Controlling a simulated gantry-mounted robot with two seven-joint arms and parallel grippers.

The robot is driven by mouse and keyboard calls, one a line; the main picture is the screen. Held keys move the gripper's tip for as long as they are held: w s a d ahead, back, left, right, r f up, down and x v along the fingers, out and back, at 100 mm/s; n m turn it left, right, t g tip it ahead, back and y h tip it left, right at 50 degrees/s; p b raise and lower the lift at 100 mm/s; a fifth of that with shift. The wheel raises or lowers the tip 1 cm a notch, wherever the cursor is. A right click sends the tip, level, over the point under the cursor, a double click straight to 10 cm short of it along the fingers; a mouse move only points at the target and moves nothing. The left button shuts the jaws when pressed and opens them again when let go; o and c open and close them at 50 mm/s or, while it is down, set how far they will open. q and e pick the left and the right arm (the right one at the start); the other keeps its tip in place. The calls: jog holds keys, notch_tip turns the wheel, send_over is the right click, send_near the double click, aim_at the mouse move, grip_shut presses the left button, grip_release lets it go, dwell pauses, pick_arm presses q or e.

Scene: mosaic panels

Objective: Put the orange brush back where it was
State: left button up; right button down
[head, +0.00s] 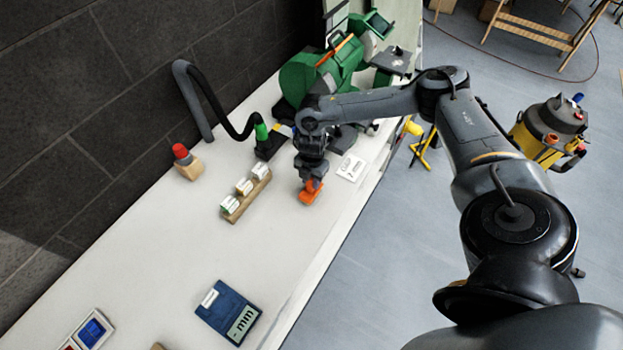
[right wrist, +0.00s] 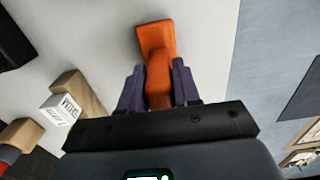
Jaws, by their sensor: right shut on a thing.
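The orange brush (head: 311,194) is at the end of my right arm in the head view, over the white bench. My right gripper (head: 313,182) is shut on it. In the right wrist view the brush (right wrist: 157,50) sits between the two dark fingers of the gripper (right wrist: 158,88), its flat wide end pointing away from the palm. I cannot tell whether the brush touches the bench top. My left gripper does not show in the head view.
A wooden block with white pieces (head: 246,193) stands left of the brush, and a white card (head: 350,167) lies to its right. A green machine (head: 320,75) stands behind. A blue panel (head: 228,311) lies nearer. The white bench (head: 180,240) is clear between them.

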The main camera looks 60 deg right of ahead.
jog(key=c, duration=0.8)
grip_release()
jog(key=shift+f, duration=0.1)
